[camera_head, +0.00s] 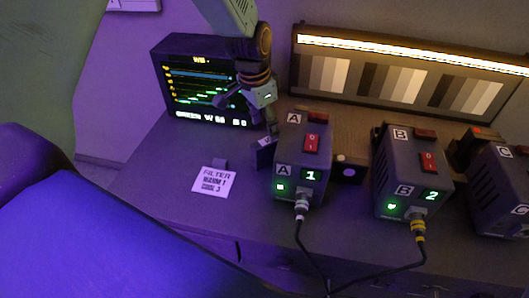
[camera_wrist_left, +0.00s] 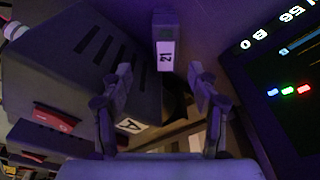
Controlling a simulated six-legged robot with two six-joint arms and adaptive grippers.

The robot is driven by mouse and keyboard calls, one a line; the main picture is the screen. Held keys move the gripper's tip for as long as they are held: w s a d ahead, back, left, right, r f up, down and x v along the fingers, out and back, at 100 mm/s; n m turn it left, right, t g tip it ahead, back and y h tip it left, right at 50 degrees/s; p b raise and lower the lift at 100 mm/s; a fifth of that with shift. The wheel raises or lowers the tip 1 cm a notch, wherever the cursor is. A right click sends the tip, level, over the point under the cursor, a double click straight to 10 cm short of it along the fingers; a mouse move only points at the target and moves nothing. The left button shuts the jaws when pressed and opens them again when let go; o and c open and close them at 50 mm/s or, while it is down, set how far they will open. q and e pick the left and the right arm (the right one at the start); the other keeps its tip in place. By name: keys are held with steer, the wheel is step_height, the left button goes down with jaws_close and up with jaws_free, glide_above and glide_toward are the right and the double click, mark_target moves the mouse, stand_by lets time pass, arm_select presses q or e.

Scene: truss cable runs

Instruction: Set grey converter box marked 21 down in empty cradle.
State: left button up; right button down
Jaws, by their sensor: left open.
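The small grey converter box marked 21 (camera_wrist_left: 165,45) shows at the top of the left wrist view, with its white label facing the camera. In the head view a small grey box (camera_head: 265,151) sits on the bench against the left side of unit A; its number is unreadable there. My left gripper (camera_head: 268,126) is just above it, fingers down. In the wrist view the open fingers (camera_wrist_left: 160,72) stand to either side of the box's near end, with gaps. I cannot pick out an empty cradle for certain. My right gripper is not in view.
Grey power units A (camera_head: 300,150), B (camera_head: 408,165) and C (camera_head: 500,195) stand in a row, cables on A and B. A dark block (camera_head: 349,170) sits between A and B. A monitor (camera_head: 205,90) stands behind left. A white note card (camera_head: 214,181) lies on clear bench.

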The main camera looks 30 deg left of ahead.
mark_target(265, 141)
arm_select(q)
steer(key=shift+w+a+f, duration=0.1)
steer(key=shift+w+f, duration=0.1)
steer(key=shift+f, duration=1.1)
steer(key=shift+w+f, duration=0.25)
steer(key=shift+f, duration=1)
steer(key=shift+w+a+f, duration=0.1)
steer(key=shift+w+f, duration=0.1)
steer(key=shift+f, duration=1.1)
steer(key=shift+d, duration=0.1)
steer(key=shift+c, duration=0.4)
jaws_close()
